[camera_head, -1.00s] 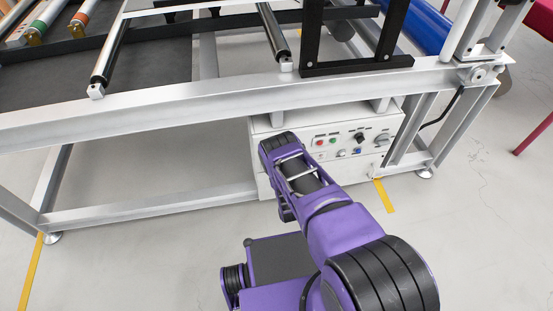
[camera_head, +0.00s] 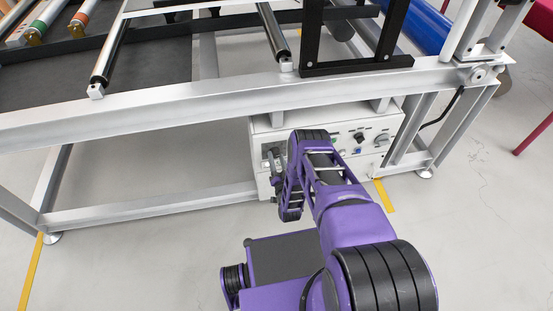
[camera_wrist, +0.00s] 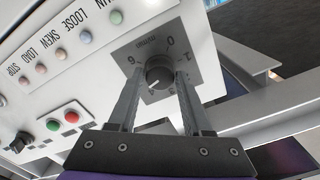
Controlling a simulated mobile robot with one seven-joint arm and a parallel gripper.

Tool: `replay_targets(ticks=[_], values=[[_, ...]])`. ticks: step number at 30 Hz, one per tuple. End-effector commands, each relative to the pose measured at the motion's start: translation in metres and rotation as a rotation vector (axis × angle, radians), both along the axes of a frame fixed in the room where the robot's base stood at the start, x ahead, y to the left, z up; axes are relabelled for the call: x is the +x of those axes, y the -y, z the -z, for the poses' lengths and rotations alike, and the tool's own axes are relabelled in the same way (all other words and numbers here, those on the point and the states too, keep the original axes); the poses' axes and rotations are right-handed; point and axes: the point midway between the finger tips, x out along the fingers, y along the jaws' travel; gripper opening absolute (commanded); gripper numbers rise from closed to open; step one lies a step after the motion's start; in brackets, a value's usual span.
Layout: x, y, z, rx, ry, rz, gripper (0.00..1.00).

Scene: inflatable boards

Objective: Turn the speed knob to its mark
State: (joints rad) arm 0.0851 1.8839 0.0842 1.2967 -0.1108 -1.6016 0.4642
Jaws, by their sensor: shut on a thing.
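A round dark grey knob (camera_wrist: 160,72) sits on a square grey dial plate (camera_wrist: 183,45) with numbers around it, seen upside down in the wrist view. A pale line shows on the knob's lower left part. My gripper (camera_wrist: 159,82) is shut on this knob, one finger on each side, and the fingers cover part of the plate. In the head view my arm hides the knob at the left of the white control box (camera_head: 262,125).
The panel also has red (camera_wrist: 71,117) and green (camera_wrist: 53,125) buttons and a row of labelled lamps (camera_wrist: 85,37). A black knob (camera_head: 359,138) and a grey knob (camera_head: 381,139) are at its right. The machine's silver beam (camera_head: 170,105) runs above the box.

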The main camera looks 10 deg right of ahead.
Motion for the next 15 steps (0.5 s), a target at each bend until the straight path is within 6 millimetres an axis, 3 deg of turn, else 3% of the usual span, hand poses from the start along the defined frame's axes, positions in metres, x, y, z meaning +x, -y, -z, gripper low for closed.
replay_targets(ticks=[15], values=[[0.0020,0.0004,-0.0015,0.224,0.003,0.001,0.00]])
